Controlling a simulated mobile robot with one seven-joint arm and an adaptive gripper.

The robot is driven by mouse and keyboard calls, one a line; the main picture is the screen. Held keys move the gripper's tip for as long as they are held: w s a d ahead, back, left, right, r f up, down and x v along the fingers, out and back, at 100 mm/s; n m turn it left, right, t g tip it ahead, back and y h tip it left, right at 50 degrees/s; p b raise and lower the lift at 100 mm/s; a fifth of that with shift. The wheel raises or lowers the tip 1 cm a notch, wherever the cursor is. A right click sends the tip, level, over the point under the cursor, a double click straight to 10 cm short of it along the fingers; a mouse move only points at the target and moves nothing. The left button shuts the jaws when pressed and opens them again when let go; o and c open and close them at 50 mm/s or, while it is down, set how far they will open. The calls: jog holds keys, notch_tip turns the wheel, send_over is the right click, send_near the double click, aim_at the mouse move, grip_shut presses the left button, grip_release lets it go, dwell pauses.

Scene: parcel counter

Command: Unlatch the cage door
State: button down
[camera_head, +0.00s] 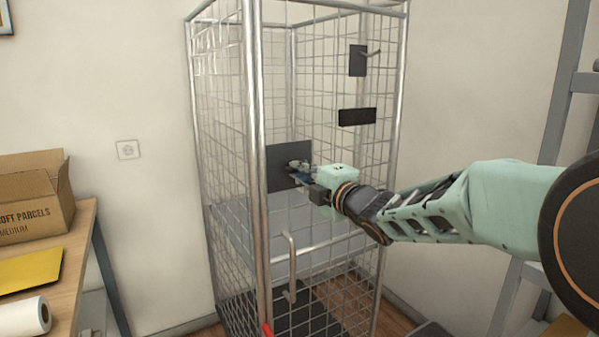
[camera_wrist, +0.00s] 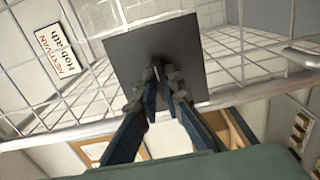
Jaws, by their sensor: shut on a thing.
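The tall wire cage (camera_head: 330,215) stands against the wall, and its mesh door faces me. A dark square plate (camera_head: 275,158) sits on the door near its left post; it fills the middle of the wrist view (camera_wrist: 130,45). My gripper (camera_head: 300,170) reaches in from the right to this plate. In the wrist view my fingertips (camera_wrist: 167,80) are close together at the plate, shut on a small latch part that the fingers mostly hide. I cannot tell how far the latch is turned. The door looks closed.
A light vertical handle (camera_head: 290,262) stands out low on the door. A black plate with a hook (camera_head: 358,60) and a black bar-shaped plate (camera_head: 357,116) are higher up. A table with a cardboard box (camera_head: 35,205) is at left; grey shelving (camera_head: 555,110) at right.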

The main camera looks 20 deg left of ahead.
jog(key=shift+m+p, duration=3.9)
jog(key=shift+m, duration=5)
jog(key=c, duration=2.1)
grip_release()
